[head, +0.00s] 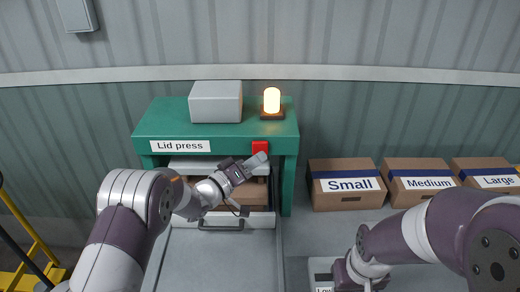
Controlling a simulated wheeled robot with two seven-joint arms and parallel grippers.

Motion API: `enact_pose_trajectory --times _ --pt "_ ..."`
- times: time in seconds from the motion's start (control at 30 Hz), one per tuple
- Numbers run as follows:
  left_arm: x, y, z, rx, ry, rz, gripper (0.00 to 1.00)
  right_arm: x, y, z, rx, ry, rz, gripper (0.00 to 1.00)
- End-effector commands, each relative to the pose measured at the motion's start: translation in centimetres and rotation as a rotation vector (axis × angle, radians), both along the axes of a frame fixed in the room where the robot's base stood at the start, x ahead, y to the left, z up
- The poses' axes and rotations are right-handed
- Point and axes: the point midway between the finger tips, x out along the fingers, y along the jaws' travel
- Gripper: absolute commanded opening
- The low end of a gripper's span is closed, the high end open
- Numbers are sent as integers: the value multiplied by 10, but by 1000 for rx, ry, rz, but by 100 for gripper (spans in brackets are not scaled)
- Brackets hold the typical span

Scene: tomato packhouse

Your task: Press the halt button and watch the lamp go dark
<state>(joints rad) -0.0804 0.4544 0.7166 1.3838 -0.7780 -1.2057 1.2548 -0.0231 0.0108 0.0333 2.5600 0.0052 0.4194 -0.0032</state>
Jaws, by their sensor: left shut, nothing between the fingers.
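The green lid press (220,122) stands against the back wall with a "Lid press" label on its front. A red button (260,147) sits on the right of its front face. The lamp (271,101) on top is lit, glowing warm yellow-orange. My left gripper (261,160) is shut, with its tips just below the red button and overlapping its lower edge in the picture. I cannot tell whether it touches the button. My right gripper is hidden below the right wrist or beyond the bottom edge.
A grey box (216,103) sits on the press. Cardboard boxes labelled Small (345,199), Medium (428,196) and Large (490,191) stand to the right. A drawer-like front with a dark handle (221,226) lies under the press. A yellow frame (38,245) is at far left.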

Motion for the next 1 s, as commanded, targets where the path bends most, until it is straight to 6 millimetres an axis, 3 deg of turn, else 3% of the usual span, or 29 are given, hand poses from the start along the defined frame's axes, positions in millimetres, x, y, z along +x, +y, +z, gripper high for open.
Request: enact_pose_trajectory --times 1.0 --pt "13 0 0 0 0 0 0 0 0 -2 0 0 0 43"
